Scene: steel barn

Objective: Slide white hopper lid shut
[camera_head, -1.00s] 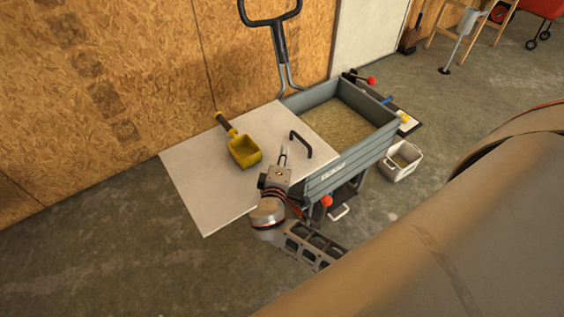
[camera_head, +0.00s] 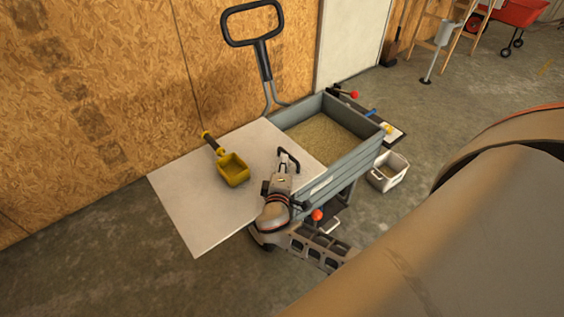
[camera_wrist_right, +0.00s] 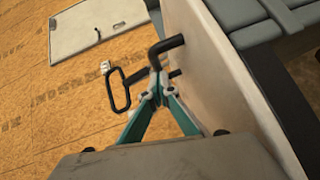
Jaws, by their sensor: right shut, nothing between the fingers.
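The white hopper lid (camera_head: 190,200) is a flat panel that sticks out to the left of the grey hopper (camera_head: 350,163), leaving most of its opening uncovered. A black bar handle (camera_head: 295,156) stands near the lid's right end. My right gripper (camera_head: 283,172) is shut and empty, with its tips close beside the handle. In the right wrist view, the teal-sided fingers (camera_wrist_right: 156,88) meet just below the black handle (camera_wrist_right: 167,47), with the lid (camera_wrist_right: 205,70) to their right. I cannot tell whether they touch the handle. My left gripper is not in view.
A yellow scoop (camera_head: 233,170) lies on the lid. Grain (camera_head: 318,137) fills the hopper's open part. A black push handle (camera_head: 253,24) rises behind, near the wooden wall (camera_head: 90,90). A white bucket (camera_head: 387,172) stands on the floor to the right.

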